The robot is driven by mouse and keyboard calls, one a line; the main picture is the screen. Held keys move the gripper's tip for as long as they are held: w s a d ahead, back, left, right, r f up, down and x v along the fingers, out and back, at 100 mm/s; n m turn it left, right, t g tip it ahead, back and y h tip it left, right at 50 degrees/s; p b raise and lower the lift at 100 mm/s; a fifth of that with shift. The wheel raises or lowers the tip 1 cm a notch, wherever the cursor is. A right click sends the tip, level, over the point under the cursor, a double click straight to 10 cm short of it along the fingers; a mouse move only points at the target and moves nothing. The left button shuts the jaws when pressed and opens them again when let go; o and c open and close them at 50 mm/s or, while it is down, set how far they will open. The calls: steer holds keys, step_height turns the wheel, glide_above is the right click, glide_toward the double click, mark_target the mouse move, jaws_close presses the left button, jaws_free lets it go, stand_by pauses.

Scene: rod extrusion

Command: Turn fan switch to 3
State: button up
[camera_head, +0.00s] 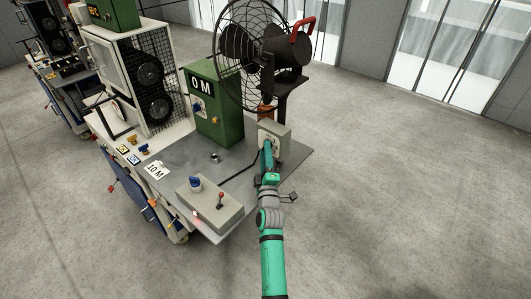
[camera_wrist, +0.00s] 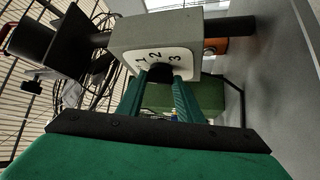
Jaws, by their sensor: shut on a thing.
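The fan (camera_head: 245,55) stands at the back of the machine, with a black wire cage and a dark motor. Its switch box (camera_head: 275,140) is a light grey box below it at the table's edge. In the wrist view the switch box (camera_wrist: 150,35) shows a white dial plate (camera_wrist: 178,58) marked 1, 2, 3. My gripper (camera_wrist: 160,77) is shut on the dark switch knob (camera_wrist: 158,70) in front of this plate. The fingers hide much of the knob, so I cannot tell which number it points to. In the head view my gripper (camera_head: 268,146) reaches the box's front face.
A grey control box (camera_head: 210,205) with a blue knob and a red-tipped lever sits on the metal table (camera_head: 180,155). A green box (camera_head: 212,105) marked "0 M" stands behind. A black cable (camera_head: 238,170) runs across the table. The floor to the right is clear.

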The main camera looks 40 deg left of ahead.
steer(key=shift+a+f+m+t, duration=0.1)
steer(key=shift+f+m+t, duration=0.05)
steer(key=shift+m+t, duration=0.65)
steer(key=shift+a+f+m+t, duration=0.15)
steer(key=shift+m+t, duration=0.45)
steer(key=shift+m, duration=0.3)
steer(key=shift+d, duration=0.1)
steer(key=o, duration=1.1)
steer(key=shift+s, duration=0.1)
steer(key=v, duration=1)
steer(key=shift+s+d+f, duration=0.2)
steer(key=shift+s+d, duration=0.05)
